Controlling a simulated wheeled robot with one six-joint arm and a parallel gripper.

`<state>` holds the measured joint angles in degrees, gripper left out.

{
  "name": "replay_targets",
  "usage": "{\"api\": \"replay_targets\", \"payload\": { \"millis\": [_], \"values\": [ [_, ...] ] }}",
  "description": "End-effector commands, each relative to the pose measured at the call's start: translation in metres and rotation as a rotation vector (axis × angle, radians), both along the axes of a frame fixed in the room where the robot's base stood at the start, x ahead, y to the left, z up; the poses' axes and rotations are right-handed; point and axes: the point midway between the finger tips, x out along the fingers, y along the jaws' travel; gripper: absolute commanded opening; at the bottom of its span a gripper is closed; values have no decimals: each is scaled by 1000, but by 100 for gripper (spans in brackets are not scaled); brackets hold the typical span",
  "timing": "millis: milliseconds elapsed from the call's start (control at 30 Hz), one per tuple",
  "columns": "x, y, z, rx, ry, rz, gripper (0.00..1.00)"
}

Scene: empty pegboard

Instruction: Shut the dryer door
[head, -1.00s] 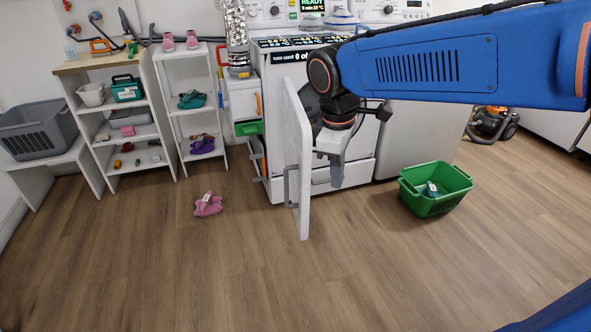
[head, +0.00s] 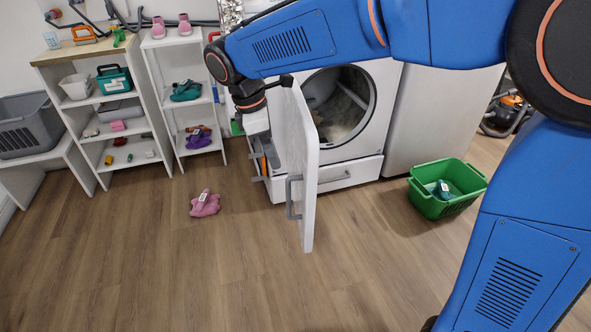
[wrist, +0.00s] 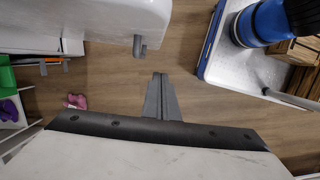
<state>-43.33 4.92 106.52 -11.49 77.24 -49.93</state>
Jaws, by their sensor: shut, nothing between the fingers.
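The white dryer (head: 372,82) stands at the back with its round opening uncovered. Its door (head: 308,165) stands wide open, swung out towards me and seen nearly edge-on, with a grey handle (head: 291,198) on its left, outer face. In the wrist view the door (wrist: 95,18) fills the upper left and its handle (wrist: 140,46) juts below it. My gripper (head: 270,152) is on the outer side of the door, left of it. Its fingers (wrist: 160,90) are shut and empty, apart from the handle in the wrist view. Whether the wrist touches the door cannot be told.
A green basket (head: 444,205) stands on the floor to the right. A pink item (head: 205,205) lies on the floor to the left. White shelves (head: 185,108) with small things and a grey laundry basket (head: 30,122) are at the left. The floor before the door is clear.

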Motion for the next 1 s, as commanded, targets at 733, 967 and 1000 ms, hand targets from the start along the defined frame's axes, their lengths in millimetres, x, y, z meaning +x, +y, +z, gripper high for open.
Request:
{"api": "replay_targets", "payload": {
  "millis": [733, 967, 1000],
  "values": [
    [4, -32, -98, -1, 1, -1, 0],
    [7, -57, -97, 0, 0, -1, 0],
    [7, -59, -97, -1, 1, 0, 0]
  ]
}}
